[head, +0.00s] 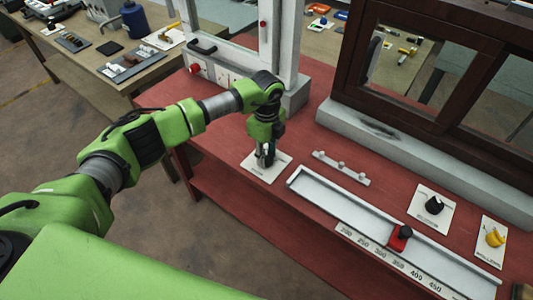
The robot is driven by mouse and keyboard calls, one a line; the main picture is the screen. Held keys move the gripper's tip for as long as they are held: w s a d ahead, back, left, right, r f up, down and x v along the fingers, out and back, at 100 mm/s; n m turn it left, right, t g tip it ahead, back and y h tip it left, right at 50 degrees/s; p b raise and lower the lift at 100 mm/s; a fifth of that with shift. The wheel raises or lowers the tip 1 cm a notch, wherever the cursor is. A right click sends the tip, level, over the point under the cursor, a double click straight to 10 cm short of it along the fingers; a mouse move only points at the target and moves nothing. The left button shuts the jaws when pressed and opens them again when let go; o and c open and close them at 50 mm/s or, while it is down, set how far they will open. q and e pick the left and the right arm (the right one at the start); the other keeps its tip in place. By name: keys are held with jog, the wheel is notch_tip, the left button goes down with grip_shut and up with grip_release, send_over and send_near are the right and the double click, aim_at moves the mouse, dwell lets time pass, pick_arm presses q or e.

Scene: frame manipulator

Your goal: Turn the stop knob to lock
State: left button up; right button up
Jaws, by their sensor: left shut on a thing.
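A small white labelled plate (279,167) lies on the red bench top, in the middle of the head view. Its label is too small to read. My left gripper (265,158) points down over this plate and is shut on the knob there. The gripper's fingers hide nearly all of that knob, so I cannot tell its turn position. My right gripper is not in view.
The red bench (318,248) also holds a black knob (434,204), a yellow knob (495,238) and a long white rail (350,214) with a red slider (400,237). A dark window frame (350,90) stands behind. A white upright frame (285,50) stands close behind my left gripper.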

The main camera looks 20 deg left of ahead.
aim_at(267, 154)
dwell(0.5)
pick_arm(q)
jog(key=o, duration=1.1)
notch_tip(267, 154, up, 12)
